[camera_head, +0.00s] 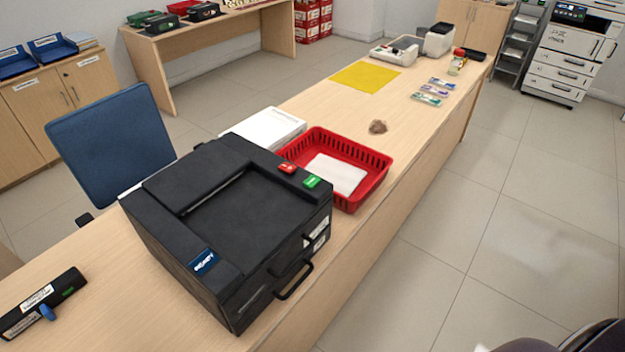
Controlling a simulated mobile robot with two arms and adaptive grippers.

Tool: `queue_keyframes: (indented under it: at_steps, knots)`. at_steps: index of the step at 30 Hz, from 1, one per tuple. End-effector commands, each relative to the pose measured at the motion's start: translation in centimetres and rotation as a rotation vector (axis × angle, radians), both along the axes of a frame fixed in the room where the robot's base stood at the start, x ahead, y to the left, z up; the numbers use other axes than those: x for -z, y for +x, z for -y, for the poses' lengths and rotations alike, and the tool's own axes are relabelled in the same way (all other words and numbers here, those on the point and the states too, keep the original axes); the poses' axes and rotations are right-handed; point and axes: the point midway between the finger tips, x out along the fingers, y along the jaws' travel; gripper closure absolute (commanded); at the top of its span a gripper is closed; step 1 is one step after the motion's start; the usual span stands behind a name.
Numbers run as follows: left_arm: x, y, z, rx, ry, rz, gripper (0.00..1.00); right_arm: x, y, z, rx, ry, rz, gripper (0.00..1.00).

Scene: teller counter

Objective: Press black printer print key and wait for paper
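A black printer (165,190) stands on the near part of the wooden counter. On its top right edge sit a red key (287,168) and a green key (312,181); their lettering is too small to read. The recessed top (240,212) looks empty, with no sheet visible on it. A blue label (204,262) is on the near edge, and a handle (294,281) is on the right side. Neither of my grippers is in view.
A red basket (375,182) holding white paper (337,174) stands right behind the printer, beside a white stack (263,130). A black device (42,303) lies at the near left. A blue chair (112,140) is left of the counter. Floor right of the counter is clear.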

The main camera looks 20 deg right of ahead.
Motion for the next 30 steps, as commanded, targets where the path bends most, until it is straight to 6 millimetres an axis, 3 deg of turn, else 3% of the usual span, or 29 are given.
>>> queue_keyframes:
  at_steps: [2,11,30]
  knots:
    - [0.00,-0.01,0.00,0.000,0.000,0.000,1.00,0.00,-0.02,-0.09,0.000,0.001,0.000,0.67]
    - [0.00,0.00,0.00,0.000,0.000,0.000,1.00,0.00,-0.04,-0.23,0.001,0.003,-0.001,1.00]
    - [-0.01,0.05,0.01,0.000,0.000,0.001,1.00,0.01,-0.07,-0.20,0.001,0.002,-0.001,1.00]
